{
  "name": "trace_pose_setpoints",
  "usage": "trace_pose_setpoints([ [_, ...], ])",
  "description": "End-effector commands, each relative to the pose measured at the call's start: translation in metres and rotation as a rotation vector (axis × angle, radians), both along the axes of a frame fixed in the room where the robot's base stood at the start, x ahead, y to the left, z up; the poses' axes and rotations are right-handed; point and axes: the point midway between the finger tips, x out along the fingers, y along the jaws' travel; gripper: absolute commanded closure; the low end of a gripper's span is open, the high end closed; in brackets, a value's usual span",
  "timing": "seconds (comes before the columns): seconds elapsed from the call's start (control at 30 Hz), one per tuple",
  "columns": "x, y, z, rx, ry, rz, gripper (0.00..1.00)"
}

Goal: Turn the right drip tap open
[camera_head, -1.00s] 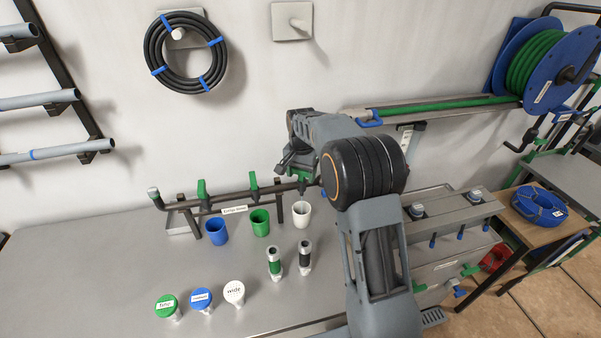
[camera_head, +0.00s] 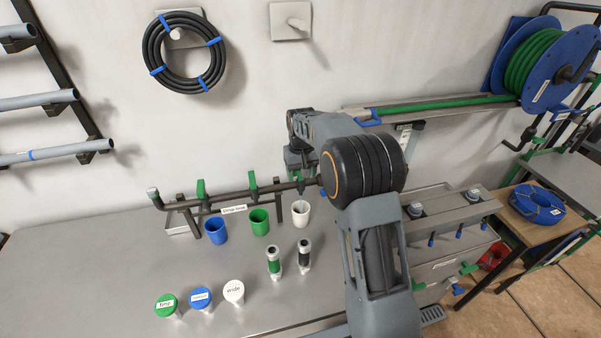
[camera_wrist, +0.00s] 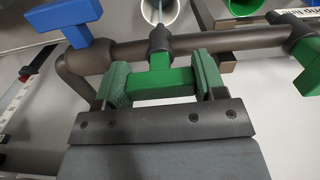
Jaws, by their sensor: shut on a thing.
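My gripper (camera_wrist: 162,80) is shut on the green handle (camera_wrist: 168,84) of the right drip tap, with one green pad at each side of it. The handle sits below the dark manifold pipe (camera_wrist: 215,46) in the wrist view, and its wide part lies roughly along the pipe. In the head view my arm mostly hides this tap. The left tap (camera_head: 201,189) and middle tap (camera_head: 253,182) have upright green handles. The white cup (camera_head: 300,212) stands near the right tap.
A blue handle (camera_wrist: 75,22) is on the pipe close beside my gripper. A blue cup (camera_head: 216,231) and green cup (camera_head: 259,222) stand before the manifold. Two dark-topped fittings (camera_head: 274,262) and several labelled caps (camera_head: 233,291) stand on the bench. The bench's front left is clear.

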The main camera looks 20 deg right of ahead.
Motion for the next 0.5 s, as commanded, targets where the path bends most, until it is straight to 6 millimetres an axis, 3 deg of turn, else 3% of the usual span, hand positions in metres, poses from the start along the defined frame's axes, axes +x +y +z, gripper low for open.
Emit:
trace_pose_setpoints([
  [0.5, 0.0002, 0.0002, 0.0005, -0.002, -0.001, 0.040, 0.59],
])
